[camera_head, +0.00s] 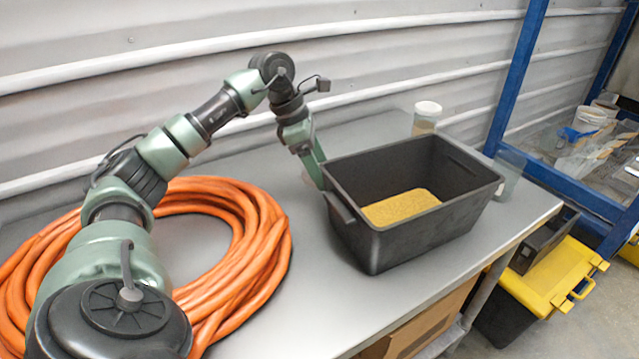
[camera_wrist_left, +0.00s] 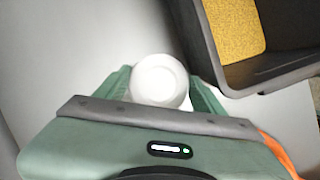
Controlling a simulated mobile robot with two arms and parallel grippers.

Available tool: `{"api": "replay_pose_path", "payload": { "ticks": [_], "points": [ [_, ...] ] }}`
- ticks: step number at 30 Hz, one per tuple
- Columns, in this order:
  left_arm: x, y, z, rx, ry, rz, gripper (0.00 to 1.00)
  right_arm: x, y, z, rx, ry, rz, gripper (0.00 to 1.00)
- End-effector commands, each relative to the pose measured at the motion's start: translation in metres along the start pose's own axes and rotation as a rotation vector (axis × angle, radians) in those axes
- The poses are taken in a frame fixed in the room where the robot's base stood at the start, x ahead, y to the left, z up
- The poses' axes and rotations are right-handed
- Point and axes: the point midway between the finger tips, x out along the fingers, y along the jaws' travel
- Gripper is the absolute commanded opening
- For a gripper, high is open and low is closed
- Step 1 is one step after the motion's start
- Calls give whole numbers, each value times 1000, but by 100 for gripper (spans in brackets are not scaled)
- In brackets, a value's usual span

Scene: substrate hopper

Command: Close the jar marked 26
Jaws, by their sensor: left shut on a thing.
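My left gripper (camera_head: 315,172) is low over the table, just left of the black bin. In the left wrist view its green fingers (camera_wrist_left: 160,88) are shut on a white round lid (camera_wrist_left: 159,78), one finger on each side. In the head view the fingers and bin mostly hide this lid. A jar with a white top (camera_head: 426,118) stands behind the bin. A clear jar (camera_head: 510,172) stands at the bin's right end, partly hidden; I see no lid on it. I cannot read the number 26 on either jar. My right gripper is not in view.
The black bin (camera_head: 425,232) holds yellow grain-like material (camera_head: 400,207) and also shows in the left wrist view (camera_wrist_left: 270,76). A coil of orange hose (camera_head: 265,250) lies on the grey table (camera_head: 305,300). A blue rack (camera_head: 515,75) stands to the right. The table's front is clear.

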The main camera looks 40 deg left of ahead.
Motion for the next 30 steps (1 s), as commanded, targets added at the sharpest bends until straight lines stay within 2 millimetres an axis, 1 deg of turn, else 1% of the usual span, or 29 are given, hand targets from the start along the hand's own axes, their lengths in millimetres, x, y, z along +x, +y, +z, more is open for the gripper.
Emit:
{"api": "replay_pose_path", "payload": {
  "ticks": [1, 3, 5, 11, 15, 21, 25, 30],
  "points": [
    [-8, 2, 1, -1, -2, 2, 31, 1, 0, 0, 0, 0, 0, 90],
    [-10, 10, -14, -7, 2, 2, 31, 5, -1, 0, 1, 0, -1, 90],
    [-14, 16, -25, -7, 2, 2, 31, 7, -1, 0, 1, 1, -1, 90],
    [-32, 44, -68, -9, -1, 2, 31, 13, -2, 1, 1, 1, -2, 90],
    [-47, 65, -98, -7, -2, 2, 31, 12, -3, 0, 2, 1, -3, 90],
    [-62, 86, -132, -5, -3, 0, 31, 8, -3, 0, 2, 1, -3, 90],
    [-67, 94, -144, -3, -2, 2, 31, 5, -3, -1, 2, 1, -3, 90],
    [-69, 99, -152, 0, 0, 0, 31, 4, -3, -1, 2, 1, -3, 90]
  ]
}}
